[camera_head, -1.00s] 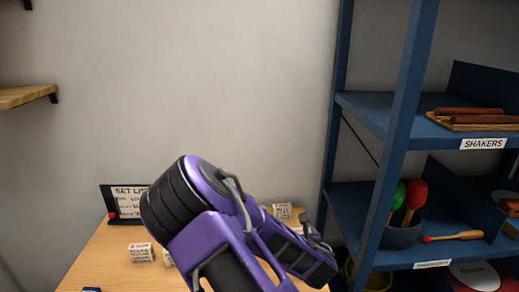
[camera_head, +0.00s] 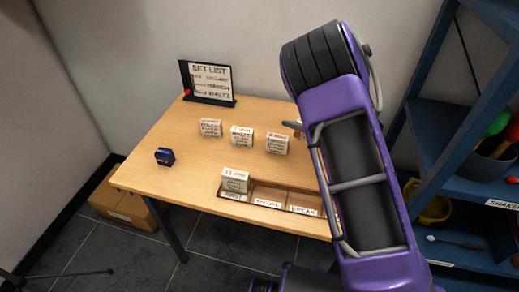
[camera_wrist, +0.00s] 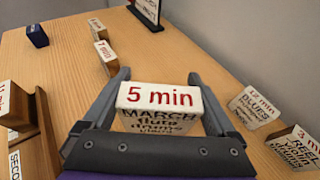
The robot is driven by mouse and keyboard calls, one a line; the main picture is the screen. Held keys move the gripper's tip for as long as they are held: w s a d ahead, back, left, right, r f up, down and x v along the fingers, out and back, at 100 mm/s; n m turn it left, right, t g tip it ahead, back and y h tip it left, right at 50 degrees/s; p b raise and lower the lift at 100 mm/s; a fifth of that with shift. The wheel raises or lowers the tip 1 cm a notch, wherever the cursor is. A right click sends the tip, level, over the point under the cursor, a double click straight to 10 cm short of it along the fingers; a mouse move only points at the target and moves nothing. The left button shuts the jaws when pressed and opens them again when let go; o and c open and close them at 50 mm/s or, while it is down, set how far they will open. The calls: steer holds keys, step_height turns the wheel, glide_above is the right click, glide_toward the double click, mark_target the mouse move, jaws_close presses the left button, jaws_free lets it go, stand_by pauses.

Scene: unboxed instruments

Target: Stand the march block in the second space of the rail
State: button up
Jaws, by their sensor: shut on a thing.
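The march block (camera_wrist: 160,108) is white-faced, marked "5 min MARCH" with flute, drums and viola. My gripper (camera_wrist: 160,95) is shut on it, one finger on each side, in the wrist view. The rail (camera_head: 268,203) lies along the table's front edge, with labelled spaces. A block marked 11 min (camera_head: 235,180) stands in its leftmost space; the spaces to its right look empty. In the wrist view the rail (camera_wrist: 46,130) is at the left edge, apart from the held block.
A small dark blue object (camera_head: 165,156) is at the table's left. The set list stand (camera_head: 208,83) is at the back. A blue shelf (camera_head: 475,165) stands right.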

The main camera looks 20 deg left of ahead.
mark_target(286, 140)
steer(key=a+n+g, duration=0.1)
steer(key=n+g, duration=0.1)
steer(key=a+n+g+y+b, duration=0.1)
steer(key=n+g, duration=0.1)
steer(key=g, duration=0.1)
steer(key=s+a+r+n+g+y+b, duration=0.1)
steer(key=n+g, duration=0.1)
steer(key=shift+a+n+g, duration=0.1)
steer(key=shift+n+g, duration=0.2)
steer(key=shift+n, duration=0.1)
step_height(286, 140, down, 10)
steer(key=shift+s+r+b, duration=0.1)
steer(key=shift+r+b, duration=0.05)
steer(key=shift+b, duration=0.6)
steer(key=o, duration=1)
